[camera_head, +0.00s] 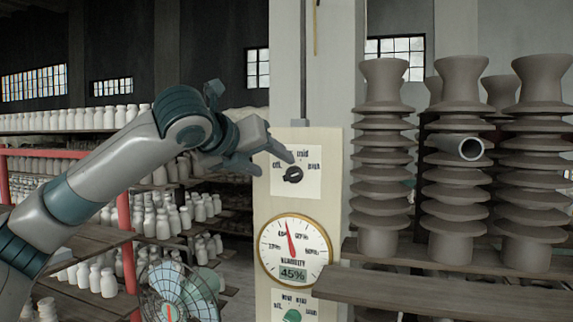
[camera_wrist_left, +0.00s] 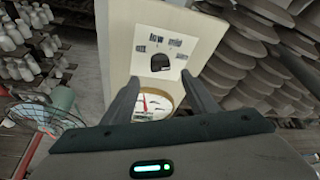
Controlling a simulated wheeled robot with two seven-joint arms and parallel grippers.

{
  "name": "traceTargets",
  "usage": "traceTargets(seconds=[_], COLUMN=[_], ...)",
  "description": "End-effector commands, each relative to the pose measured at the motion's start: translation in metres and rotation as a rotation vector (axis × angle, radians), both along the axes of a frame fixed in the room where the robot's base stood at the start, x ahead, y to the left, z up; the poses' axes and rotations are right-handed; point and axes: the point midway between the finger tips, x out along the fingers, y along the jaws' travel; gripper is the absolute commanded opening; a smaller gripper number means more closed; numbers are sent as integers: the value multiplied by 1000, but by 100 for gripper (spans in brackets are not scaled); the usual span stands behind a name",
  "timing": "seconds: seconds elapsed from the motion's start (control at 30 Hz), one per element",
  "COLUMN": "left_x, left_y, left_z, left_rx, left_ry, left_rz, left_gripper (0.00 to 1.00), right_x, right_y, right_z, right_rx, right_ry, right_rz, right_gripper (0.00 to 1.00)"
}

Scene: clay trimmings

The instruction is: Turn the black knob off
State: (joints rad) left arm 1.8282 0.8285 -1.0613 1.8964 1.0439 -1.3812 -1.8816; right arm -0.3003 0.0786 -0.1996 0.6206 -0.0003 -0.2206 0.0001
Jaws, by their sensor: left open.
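The black knob (camera_head: 293,174) sits on a white label plate (camera_head: 309,187) on the upper part of a cream panel. Printed words ring it at the left, top and right; they are too small to read surely, and I cannot tell which one the knob points at. My left gripper (camera_head: 275,164) is open and empty, in front of the panel, just up and left of the knob in the head view. In the left wrist view the knob (camera_wrist_left: 160,62) shows beyond and between the two spread fingers (camera_wrist_left: 159,84), apart from them. My right gripper is not in view.
A round humidity dial (camera_head: 265,255) reading 45% is below the knob, with a green knob (camera_head: 292,316) under it. A fan (camera_head: 178,291) stands at the lower left. Tall ribbed clay stacks (camera_head: 382,160) stand on a wooden shelf (camera_head: 440,288) at right. Bottle racks fill the left.

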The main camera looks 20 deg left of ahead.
Motion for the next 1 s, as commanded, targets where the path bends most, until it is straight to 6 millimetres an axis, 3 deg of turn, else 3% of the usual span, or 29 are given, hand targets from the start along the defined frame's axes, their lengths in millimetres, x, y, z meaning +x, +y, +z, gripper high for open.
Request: traceTargets(seconds=[0.3, 0.5, 0.93, 0.97, 1.0], left_x=[52, 71, 78, 78, 78], left_y=[-10, -14, -15, -15, -15], left_z=[-17, -26, -30, -30, -30], left_rx=[0, 0, 0, 0, 0], left_ry=[3, 1, -1, -1, -1], left_rz=[0, 1, 0, 0, 0], left_gripper=[53, 53, 53, 51, 41], right_x=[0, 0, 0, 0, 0], right_y=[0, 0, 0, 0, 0], right_z=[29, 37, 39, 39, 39], right_rx=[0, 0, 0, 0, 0], right_ry=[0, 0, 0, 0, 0], right_rz=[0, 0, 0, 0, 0], right_gripper=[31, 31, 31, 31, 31])
